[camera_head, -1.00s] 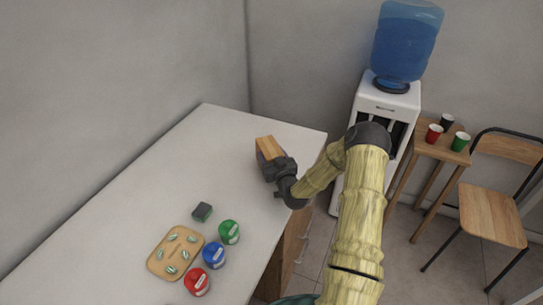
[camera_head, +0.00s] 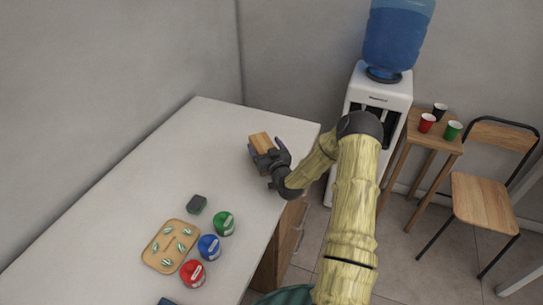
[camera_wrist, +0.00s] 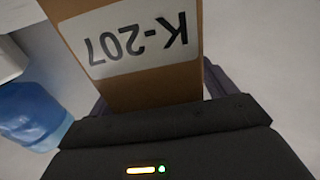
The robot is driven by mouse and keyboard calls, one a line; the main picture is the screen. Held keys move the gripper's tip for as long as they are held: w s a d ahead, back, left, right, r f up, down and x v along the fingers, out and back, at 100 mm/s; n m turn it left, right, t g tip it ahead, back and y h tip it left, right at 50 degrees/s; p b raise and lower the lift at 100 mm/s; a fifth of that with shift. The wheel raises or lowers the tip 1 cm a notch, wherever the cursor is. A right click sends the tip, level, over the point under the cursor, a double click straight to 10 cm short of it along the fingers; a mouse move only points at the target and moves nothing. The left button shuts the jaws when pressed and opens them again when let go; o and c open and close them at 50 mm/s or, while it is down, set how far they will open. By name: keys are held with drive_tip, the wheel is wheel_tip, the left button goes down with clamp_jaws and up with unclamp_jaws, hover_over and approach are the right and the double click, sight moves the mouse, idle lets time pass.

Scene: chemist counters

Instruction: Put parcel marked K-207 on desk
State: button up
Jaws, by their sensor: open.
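The parcel (camera_head: 261,140) is a brown cardboard box standing on the white desk (camera_head: 150,165) near its far right end. In the wrist view the parcel (camera_wrist: 155,85) fills the upper middle, and its white label reads K-207, upside down. My gripper (camera_head: 263,157) is at the parcel, with its fingers open around or beside it. In the wrist view the fingers are mostly hidden behind the box and the palm. The parcel's underside is hidden, but it appears to rest on the desk top.
On the desk are a tray (camera_head: 152,259) with several leaf-marked pieces, green (camera_head: 224,222), blue (camera_head: 209,247) and red (camera_head: 192,273) jars, and a dark sponge-like block (camera_head: 197,204). A water cooler (camera_head: 385,88), cup stool (camera_head: 436,142) and chair (camera_head: 485,200) stand right. The desk's middle is clear.

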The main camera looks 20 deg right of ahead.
drive_tip(key=shift+s+f+p, duration=0.15)
drive_tip(key=shift+f+p, duration=0.15)
drive_tip(key=shift+f, duration=0.05)
drive_tip(key=s+b, duration=0.3)
drive_tip(key=s, duration=0.8)
drive_tip(key=shift+s+r, duration=0.3)
drive_tip(key=shift+r, duration=0.1)
drive_tip(key=shift+a, duration=0.1)
drive_tip(key=a+g, duration=0.1)
drive_tip(key=a+n+g+y, duration=0.1)
drive_tip(key=a, duration=0.1)
drive_tip(key=a+n+g, duration=0.1)
drive_tip(key=g, duration=0.1)
drive_tip(key=shift+w+a+f+y, duration=0.25)
drive_tip(key=shift+a+y, duration=0.15)
drive_tip(key=s+a+r+g, duration=0.2)
drive_tip(key=s+g, duration=0.2)
drive_tip(key=s, duration=0.3)
drive_tip(key=s+a+r+m+g+h, duration=0.1)
drive_tip(key=s+a+r+g, duration=0.2)
drive_tip(key=s, duration=0.4)
drive_tip(key=s+a+r+m+g, duration=0.1)
drive_tip(key=s+a+r+g, duration=0.2)
drive_tip(key=s, duration=0.4)
drive_tip(key=shift+s+a+g+h, duration=0.2)
drive_tip(key=shift+s+g+h, duration=0.15)
drive_tip(key=shift+g, duration=0.45)
